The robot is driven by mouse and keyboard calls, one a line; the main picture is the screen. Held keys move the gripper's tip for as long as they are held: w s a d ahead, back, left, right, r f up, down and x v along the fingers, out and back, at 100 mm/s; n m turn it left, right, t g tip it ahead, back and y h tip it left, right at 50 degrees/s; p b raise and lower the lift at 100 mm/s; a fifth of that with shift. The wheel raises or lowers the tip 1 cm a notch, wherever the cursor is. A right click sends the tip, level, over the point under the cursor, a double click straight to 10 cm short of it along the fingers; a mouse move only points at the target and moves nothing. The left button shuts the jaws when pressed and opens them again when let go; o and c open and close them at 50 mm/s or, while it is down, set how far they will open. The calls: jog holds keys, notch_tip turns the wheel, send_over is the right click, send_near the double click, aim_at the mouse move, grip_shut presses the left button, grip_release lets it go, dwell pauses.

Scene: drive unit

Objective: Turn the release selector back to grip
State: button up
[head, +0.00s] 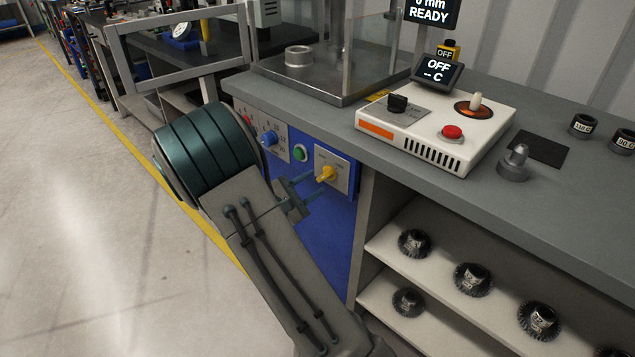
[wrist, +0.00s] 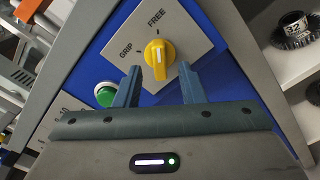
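The release selector is a yellow knob (head: 326,174) on a pale plate on the blue front panel of the bench. In the wrist view the knob (wrist: 159,57) has a plate (wrist: 185,25) marked GRIP on the left and FREE at the top. The knob's ridge runs up and down in that view, its upper end toward the tick below FREE. My gripper (wrist: 160,84) is open, one finger at each side of the knob's lower part. It shows no clear contact. In the head view my gripper (head: 312,188) reaches the panel from the left.
The bench top (head: 400,150) overhangs the panel. Shelves with gears (head: 472,279) stand to the right. The floor at left is clear.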

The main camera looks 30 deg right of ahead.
jog(key=shift+x, duration=1.35)
grip_shut()
